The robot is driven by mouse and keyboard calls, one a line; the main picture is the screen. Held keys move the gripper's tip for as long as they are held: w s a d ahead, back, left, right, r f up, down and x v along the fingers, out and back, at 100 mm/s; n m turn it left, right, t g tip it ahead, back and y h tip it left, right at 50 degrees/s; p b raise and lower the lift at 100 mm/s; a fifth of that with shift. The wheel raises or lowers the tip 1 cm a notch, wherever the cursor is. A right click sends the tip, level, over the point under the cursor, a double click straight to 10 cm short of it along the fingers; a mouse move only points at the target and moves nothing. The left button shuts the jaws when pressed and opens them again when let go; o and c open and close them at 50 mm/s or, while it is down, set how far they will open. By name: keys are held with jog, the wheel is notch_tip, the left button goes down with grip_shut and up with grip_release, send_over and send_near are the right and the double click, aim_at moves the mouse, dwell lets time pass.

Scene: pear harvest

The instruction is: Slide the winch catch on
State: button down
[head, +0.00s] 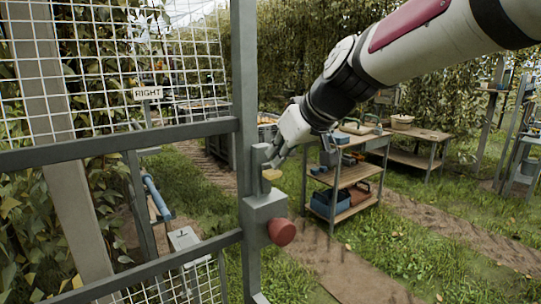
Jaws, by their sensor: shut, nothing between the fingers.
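My gripper (272,163) is shut and empty, pointing down and left beside the grey gate post. Its fingertips are close to a grey upright piece (256,168) on the post; I cannot tell whether they touch. Just below the fingertips is a small yellow tab (271,175). Under it a grey box (264,207) is fixed on the post, with a round red knob (282,232) sticking out to the right. No part is clearly marked as the winch catch, and I cannot tell which one it is.
A grey gate frame (120,142) with white mesh fills the left. Behind it are a "RIGHT" sign (147,93), a blue bar (157,196) and a pale box (185,238). A wooden shelf cart (350,174) stands beyond my gripper. Grass and a path lie open at right.

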jog(key=w+a+r+p+v, duration=0.1)
jog(key=v, duration=1.1)
jog(key=shift+r, duration=0.5)
jog(key=shift+w+d, duration=0.1)
jog(key=shift+d, duration=0.05)
jog(key=s+d+f+m+g+h, duration=0.1)
jog(key=s+d+f+m, duration=0.1)
jog(key=s+d+f, duration=0.2)
jog(key=s+d+f+m+g+h, duration=0.1)
jog(key=s+d+f, duration=0.3)
jog(key=s+f, duration=0.5)
jog(key=s+d+f+m+g+h, duration=0.1)
jog(key=s+d+f+m+h, duration=0.2)
jog(key=s+f, duration=0.3)
jog(key=s+d, duration=0.1)
jog(key=s, duration=0.4)
jog(key=shift+s+f+m, duration=0.4)
jog(key=shift+d, duration=0.1)
